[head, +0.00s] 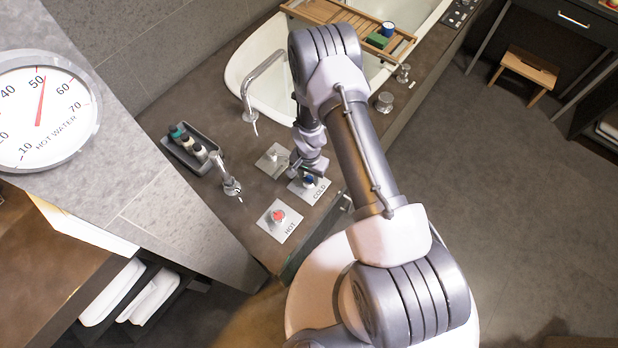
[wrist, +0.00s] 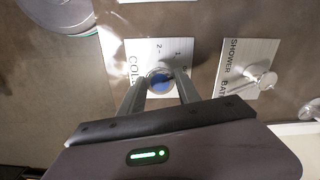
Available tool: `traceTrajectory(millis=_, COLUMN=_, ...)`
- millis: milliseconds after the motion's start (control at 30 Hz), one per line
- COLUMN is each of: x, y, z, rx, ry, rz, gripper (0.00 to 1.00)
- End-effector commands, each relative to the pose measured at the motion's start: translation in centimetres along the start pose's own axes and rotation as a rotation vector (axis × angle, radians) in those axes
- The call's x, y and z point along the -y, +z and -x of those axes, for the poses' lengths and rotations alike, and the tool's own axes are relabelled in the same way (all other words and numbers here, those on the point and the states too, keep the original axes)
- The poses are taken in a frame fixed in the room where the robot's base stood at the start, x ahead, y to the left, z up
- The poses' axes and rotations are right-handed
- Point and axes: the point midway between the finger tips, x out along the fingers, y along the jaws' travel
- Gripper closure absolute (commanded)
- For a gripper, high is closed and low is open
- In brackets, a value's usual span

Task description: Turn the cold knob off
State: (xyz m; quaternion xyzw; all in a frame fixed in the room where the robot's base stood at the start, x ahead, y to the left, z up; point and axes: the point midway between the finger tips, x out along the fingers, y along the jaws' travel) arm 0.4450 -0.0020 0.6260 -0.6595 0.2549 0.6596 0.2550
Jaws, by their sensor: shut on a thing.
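The cold knob (wrist: 160,80) has a blue cap and a metal rim, and stands on a white plate (wrist: 130,50) marked COLD. In the head view the cold knob (head: 309,182) is partly hidden under my gripper (head: 305,172). In the wrist view my gripper (wrist: 160,90) has its two fingers on either side of the knob, shut on it. A dark pointer shows on the blue cap. Its exact setting against the plate's marks is too small to tell.
The red hot knob (head: 279,216) stands close by on its own plate. The shower/bath plate (wrist: 246,68) with its lever is on the other side. A spout (head: 229,182), a bottle tray (head: 192,150) and the bathtub (head: 262,75) are near.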

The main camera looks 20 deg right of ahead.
Motion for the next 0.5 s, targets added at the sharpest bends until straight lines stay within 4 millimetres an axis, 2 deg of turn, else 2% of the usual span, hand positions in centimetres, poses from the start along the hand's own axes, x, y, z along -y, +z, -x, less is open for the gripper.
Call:
traceTrajectory(millis=200, x=0.01, y=-0.01, z=-0.15, rx=0.0, ry=0.0, rz=-0.171, gripper=1.0)
traceTrajectory(millis=500, x=-0.03, y=0.05, z=-0.1, rx=0.001, ry=0.001, rz=-0.333, gripper=1.0)
